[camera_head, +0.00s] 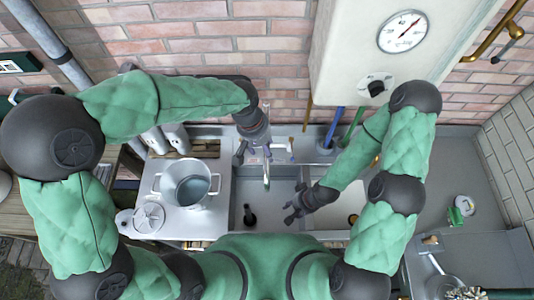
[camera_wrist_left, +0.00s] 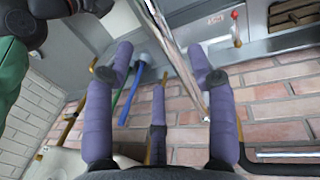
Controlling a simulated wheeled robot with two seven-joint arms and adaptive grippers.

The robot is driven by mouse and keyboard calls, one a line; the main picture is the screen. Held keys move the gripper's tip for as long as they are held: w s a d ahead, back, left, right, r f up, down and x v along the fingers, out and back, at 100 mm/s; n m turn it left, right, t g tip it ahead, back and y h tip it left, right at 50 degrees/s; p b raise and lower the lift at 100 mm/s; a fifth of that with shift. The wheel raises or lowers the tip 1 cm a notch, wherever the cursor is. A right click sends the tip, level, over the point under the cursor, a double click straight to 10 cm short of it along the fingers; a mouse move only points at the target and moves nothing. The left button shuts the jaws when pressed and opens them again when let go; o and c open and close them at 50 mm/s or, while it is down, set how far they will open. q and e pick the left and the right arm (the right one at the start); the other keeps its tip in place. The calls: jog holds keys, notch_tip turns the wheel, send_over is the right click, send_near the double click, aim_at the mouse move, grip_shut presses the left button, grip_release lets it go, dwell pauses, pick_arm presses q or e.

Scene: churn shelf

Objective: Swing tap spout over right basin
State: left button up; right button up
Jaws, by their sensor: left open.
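The tap spout (camera_head: 267,176) is a narrow, pale metal bar that points toward me over the left basin (camera_head: 280,218). The right basin (camera_head: 335,217) lies beside it, partly covered by my right arm. My left gripper (camera_head: 253,155) is at the tap, near the root of the spout. In the left wrist view its purple fingers (camera_wrist_left: 160,55) are spread open. The chrome spout (camera_wrist_left: 177,45) runs slantwise between them, and I cannot tell whether they touch it. My right gripper (camera_head: 292,208) hangs open and empty above the edge between the two basins.
A metal pot (camera_head: 187,183) stands on the white drainboard at left. A dark plunger-like object (camera_head: 249,215) is in the left basin. A white boiler (camera_head: 385,75) hangs above, with blue and green pipes below. A red-knobbed tap part (camera_wrist_left: 236,25) shows beside the fingers.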

pick_arm(q)
jog(key=shift+d+f, duration=0.2)
jog(key=shift+f, duration=0.8)
jog(key=shift+d+f, duration=0.2)
jog(key=shift+f, duration=0.85)
jog(key=shift+d+f, duration=0.2)
jog(key=shift+f, duration=0.8)
grip_shut()
